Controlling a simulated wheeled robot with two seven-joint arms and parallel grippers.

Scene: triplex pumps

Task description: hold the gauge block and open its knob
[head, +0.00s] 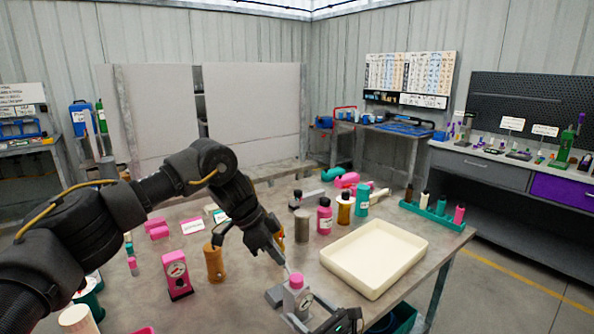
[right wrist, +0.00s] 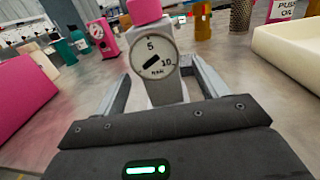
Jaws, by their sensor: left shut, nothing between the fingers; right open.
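The gauge block (head: 297,299) is light grey with a round white dial and a pink knob (head: 296,281) on top. It stands at the front of the table. In the right wrist view the block (right wrist: 165,91) is upright, with its dial facing me and its knob (right wrist: 144,10) cut by the top edge. My right gripper (right wrist: 155,62) is open, with one finger on each side of the block; I cannot tell whether they touch it. My left gripper (head: 286,264) is shut and empty, pointing down just above and beside the knob in the head view.
A cream tray (head: 374,258) lies to the right. A pink gauge unit (head: 176,276) and a brown cylinder (head: 214,262) stand to the left. A mesh cylinder (head: 302,226) and several bottles stand behind. A teal rack (head: 432,214) sits at the far right corner.

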